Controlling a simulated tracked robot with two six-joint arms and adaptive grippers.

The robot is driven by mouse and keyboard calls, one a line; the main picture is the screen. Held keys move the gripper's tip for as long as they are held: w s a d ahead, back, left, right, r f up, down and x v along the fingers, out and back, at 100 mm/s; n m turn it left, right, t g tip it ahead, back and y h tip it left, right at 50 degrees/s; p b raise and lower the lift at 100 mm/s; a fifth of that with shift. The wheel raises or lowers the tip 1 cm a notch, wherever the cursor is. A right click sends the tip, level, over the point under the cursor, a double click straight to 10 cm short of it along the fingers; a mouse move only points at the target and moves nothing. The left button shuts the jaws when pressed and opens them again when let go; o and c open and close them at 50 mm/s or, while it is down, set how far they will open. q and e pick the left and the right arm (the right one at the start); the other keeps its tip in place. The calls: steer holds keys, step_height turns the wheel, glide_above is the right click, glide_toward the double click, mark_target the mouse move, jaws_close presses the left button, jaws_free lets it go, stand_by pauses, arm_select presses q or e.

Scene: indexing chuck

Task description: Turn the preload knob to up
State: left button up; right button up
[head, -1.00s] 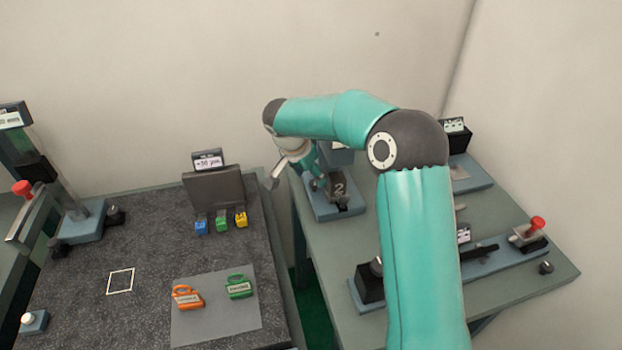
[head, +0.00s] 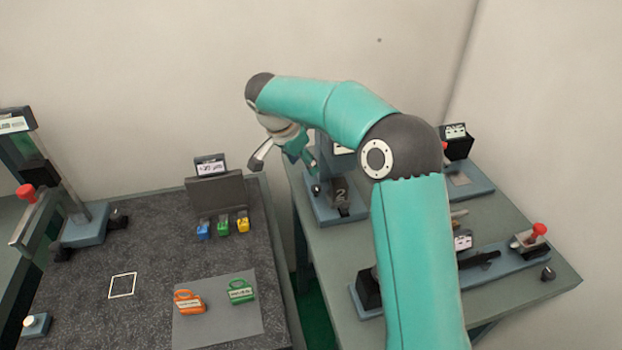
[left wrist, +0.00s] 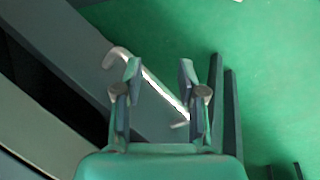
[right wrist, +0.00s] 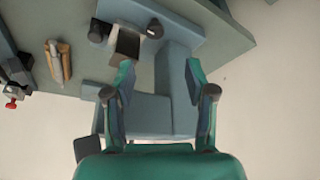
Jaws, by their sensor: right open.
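On the right table, a blue-grey fixture (head: 325,213) carries a dark block marked "2" (head: 341,194). In the right wrist view, two dark knobs, one at the left (right wrist: 99,31) and one at the right (right wrist: 154,28), flank a dark block (right wrist: 127,42). I cannot tell which knob is the preload knob, and no setting can be read. My right gripper (head: 308,166) is beside this fixture's upright; its fingers are open and empty (right wrist: 158,78). My left gripper (left wrist: 159,72) is open, with a silver hooked rod (left wrist: 150,85) showing beyond its fingers.
My right arm hides part of the right table. A long fixture with a red knob (head: 539,229) stands there. The left table has a stand (head: 82,232), a grey mat (head: 215,325) with orange (head: 188,302) and green (head: 240,291) tags, and a small display (head: 210,166).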

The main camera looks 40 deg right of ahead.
step_height(320, 180, up, 6)
steer(key=w+a+m+g, duration=0.1)
steer(key=a+m, duration=0.2)
steer(key=p, duration=0.2)
glide_toward(315, 188)
steer(key=x, duration=0.8)
steer(key=shift+d+f, duration=0.3)
jaws_close()
steer(key=shift+f+n+b, duration=0.2)
steer(key=shift+n+b, duration=0.3)
steer(key=shift+b, duration=0.7)
steer(key=shift+r, duration=0.25)
